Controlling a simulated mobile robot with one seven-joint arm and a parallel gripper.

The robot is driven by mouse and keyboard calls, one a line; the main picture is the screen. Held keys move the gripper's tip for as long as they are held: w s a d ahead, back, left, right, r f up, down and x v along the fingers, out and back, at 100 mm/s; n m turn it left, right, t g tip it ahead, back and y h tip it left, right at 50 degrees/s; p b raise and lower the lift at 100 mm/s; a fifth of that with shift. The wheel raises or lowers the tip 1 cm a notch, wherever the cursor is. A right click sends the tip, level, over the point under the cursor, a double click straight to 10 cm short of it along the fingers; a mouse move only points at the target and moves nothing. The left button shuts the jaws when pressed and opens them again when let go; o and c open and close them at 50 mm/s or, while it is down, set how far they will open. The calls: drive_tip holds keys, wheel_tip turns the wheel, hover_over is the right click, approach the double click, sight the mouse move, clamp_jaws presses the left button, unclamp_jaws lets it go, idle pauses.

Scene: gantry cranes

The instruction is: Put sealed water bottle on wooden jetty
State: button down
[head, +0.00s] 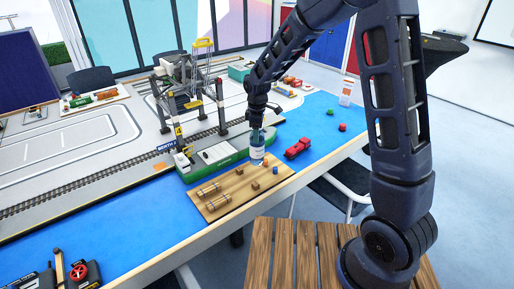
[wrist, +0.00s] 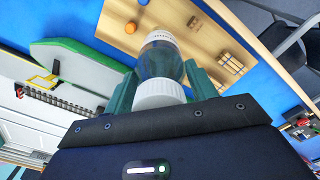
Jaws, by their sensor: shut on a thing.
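The sealed water bottle (head: 257,154) is a small clear, bluish bottle with a white cap. It hangs upright below my gripper (head: 257,133) in the head view. In the wrist view the bottle (wrist: 161,62) sits between the two green fingers of my gripper (wrist: 161,88), which is shut on it near the cap. The wooden jetty (head: 225,205) is a flat tan board at the table's front edge; it also shows in the wrist view (wrist: 190,45). The bottle's lower end overlaps the jetty's back part in the picture; I cannot tell whether it touches.
Two bundles of pipes (head: 208,190) and several small blocks lie on the jetty. A red toy truck (head: 298,148) is to the right on the blue surface (head: 110,222).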

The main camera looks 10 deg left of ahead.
sight(257, 147)
drive_tip(key=shift+f, duration=3.65)
drive_tip(key=shift+c, duration=2.4)
unclamp_jaws()
wheel_tip(257, 147, up, 12)
drive_tip(key=shift+r, duration=0.15)
